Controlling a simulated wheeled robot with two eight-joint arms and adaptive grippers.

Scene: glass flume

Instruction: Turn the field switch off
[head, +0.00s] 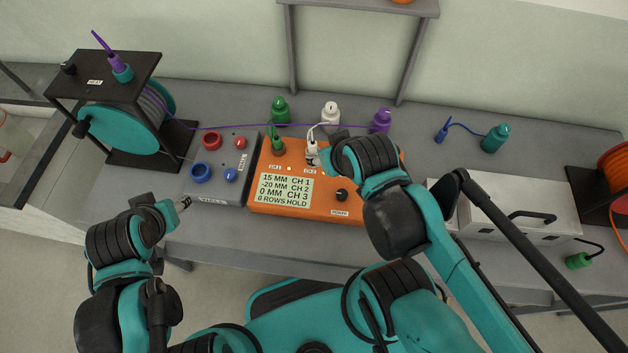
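No switch can be picked out with certainty as the field switch; small labels are too small to read. A grey box (215,188) with red and blue sockets and knobs stands left of an orange box (260,200) on the bench. The orange box has a text display (284,189) and a black knob (341,195). My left gripper (185,203) is just left of the grey box's front left corner, its fingertips small and dark. My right gripper (332,141) is over the orange box's back, beside a white plug (312,152), mostly hidden by my arm.
A teal cable reel (118,128) stands at the left, with a purple cable running right. Green (280,111), white (330,114) and purple (380,121) connectors stand behind the orange box. A light metal case (500,208) is at the right. Bench front left is clear.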

